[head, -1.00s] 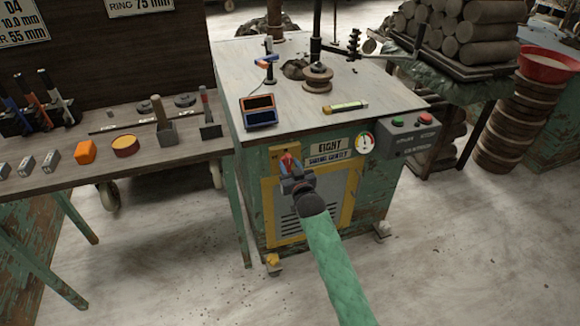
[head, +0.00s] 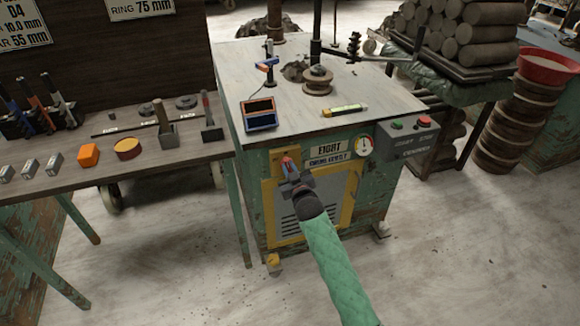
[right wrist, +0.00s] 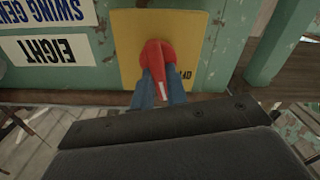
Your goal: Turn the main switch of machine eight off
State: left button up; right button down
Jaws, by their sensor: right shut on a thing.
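Machine eight is the green cabinet with a grey top (head: 385,95) and an "EIGHT" label (head: 329,149). Its main switch is a red handle (head: 287,163) on a yellow plate (head: 308,156) at the upper left of the front. My right gripper (head: 290,172) is at this switch. In the right wrist view, its two blue fingers (right wrist: 162,90) are shut on the red handle (right wrist: 157,57), one on each side, in front of the yellow plate (right wrist: 190,30). Lettering beside the handle is partly covered by a finger. My left gripper is out of view.
A grey box with green and red buttons (head: 408,138) sits at the cabinet's right corner, beside a round gauge (head: 364,146). A workbench with tools (head: 75,172) stands close on the left. Stacked clay logs (head: 465,35) are behind right. The floor in front is clear.

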jog(key=n, duration=0.2)
jog(key=n+p, duration=0.1)
jog(key=n, duration=0.1)
jog(key=n+p, duration=0.1)
jog(key=n, duration=0.1)
jog(key=shift+a+f, duration=0.1)
jog(key=shift+a, duration=0.15)
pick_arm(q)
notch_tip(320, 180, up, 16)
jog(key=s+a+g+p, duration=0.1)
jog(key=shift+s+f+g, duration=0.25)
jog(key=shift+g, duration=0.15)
pick_arm(e)
jog(key=n, duration=0.9)
jog(key=shift+s+a+f, duration=0.1)
jog(key=shift+a+f, duration=0.1)
jog(key=shift+f, duration=0.2)
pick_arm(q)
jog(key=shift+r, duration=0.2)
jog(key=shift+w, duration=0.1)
pick_arm(e)
jog(key=c, duration=1.4)
grip_release()
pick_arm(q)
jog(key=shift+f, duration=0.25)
